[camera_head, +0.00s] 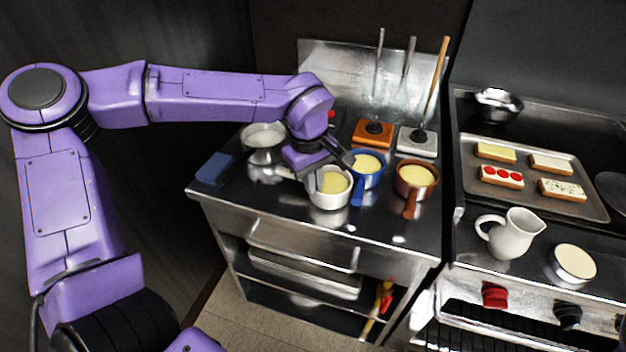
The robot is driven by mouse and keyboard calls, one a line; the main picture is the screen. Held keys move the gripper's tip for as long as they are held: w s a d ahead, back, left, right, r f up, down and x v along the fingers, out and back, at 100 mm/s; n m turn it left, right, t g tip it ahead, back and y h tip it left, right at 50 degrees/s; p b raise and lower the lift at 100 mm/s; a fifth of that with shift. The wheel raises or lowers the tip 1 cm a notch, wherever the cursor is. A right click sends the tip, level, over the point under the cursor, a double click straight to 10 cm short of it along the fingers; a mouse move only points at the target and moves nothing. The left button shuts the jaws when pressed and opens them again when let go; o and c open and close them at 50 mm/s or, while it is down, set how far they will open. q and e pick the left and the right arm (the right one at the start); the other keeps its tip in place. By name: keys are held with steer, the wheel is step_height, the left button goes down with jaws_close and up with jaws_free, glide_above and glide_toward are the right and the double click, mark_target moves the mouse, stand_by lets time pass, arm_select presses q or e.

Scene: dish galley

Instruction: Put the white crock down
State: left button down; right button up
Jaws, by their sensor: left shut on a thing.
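The white crock (329,195) is a small white pot with pale yellow contents. It is at the front middle of the steel counter (270,203). My left gripper (318,177) reaches down over it from behind and is shut on its rim. I cannot tell whether the crock's base touches the counter or hangs slightly above it. My right gripper is not in view.
A blue pot (368,168) stands close to the crock, with a brown pot (413,179) further right. A tray (588,200) and white pitcher (511,235) stand right.

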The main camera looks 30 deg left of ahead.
arm_select(q)
steer(key=shift+s, duration=0.1)
steer(key=c, duration=1.2)
jaws_free()
steer(key=shift+f, duration=0.1)
steer(key=shift+c, duration=0.2)
